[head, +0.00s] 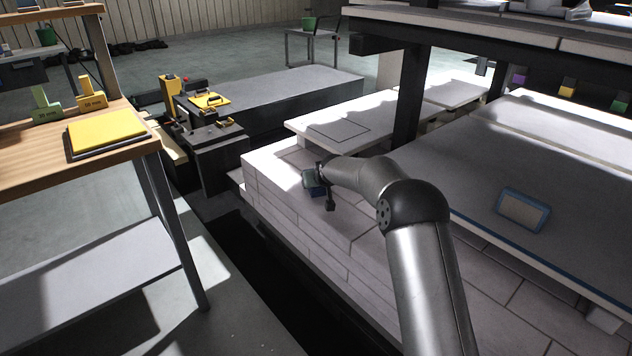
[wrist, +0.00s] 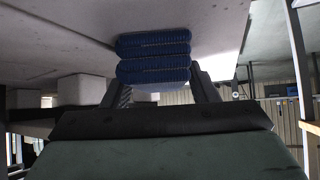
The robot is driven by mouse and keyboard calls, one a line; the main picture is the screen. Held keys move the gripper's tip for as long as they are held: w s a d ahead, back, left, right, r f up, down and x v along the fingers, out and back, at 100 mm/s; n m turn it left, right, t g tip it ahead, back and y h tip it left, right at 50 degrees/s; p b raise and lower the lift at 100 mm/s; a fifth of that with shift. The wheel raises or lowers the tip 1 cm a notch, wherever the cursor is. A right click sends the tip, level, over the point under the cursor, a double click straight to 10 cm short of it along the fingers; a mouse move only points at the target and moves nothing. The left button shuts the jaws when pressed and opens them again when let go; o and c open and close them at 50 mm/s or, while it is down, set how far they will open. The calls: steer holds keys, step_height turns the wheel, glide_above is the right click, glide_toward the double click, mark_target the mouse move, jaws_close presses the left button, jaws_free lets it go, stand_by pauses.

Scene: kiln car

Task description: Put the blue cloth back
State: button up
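The blue cloth (wrist: 153,57) shows in the wrist view as a thick, ribbed, folded bundle in several layers. It sits between the two fingertips of my gripper (wrist: 155,80), and both fingers meet its sides, so the gripper looks shut on it. A pale surface (wrist: 70,35) lies right behind the cloth; I cannot tell whether they touch. In the head view my gripper (head: 314,184) is over the near end of the pale brick deck (head: 355,215), and the cloth cannot be made out there.
A dark post (head: 411,95) and upper deck (head: 470,30) stand close behind my arm. At left is a wooden bench (head: 30,165) with a yellow pad (head: 105,133). A dark gap runs between.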

steer(key=shift+o, duration=1.2)
steer(key=shift+r, duration=0.3)
steer(key=p+v, duration=0.2)
steer(key=v, duration=0.9)
steer(key=s+d+m+g+h, duration=0.1)
steer(key=s+d+g, duration=0.1)
steer(key=s+d, duration=0.5)
steer(key=s+d+m+g+h, duration=0.1)
steer(key=s+d+g, duration=0.15)
steer(key=s, duration=0.85)
steer(key=s+d+g+h, duration=0.1)
steer(key=s+d+h, duration=0.1)
steer(key=s+d, duration=0.55)
steer(key=s+d+f+m+g, duration=0.1)
steer(key=s+d+g, duration=0.1)
steer(key=s, duration=1)
steer(key=s+d+f+m+g, duration=0.1)
steer(key=s+d+m+g, duration=0.1)
steer(key=s, duration=0.9)
step_height(320, 180, up, 29)
steer(key=a+p, duration=0.2)
steer(key=p, duration=2.5)
steer(key=shift+r+n+t+p, duration=0.25)
steer(key=shift+n+t+p, duration=0.15)
steer(key=shift+t, duration=0.05)
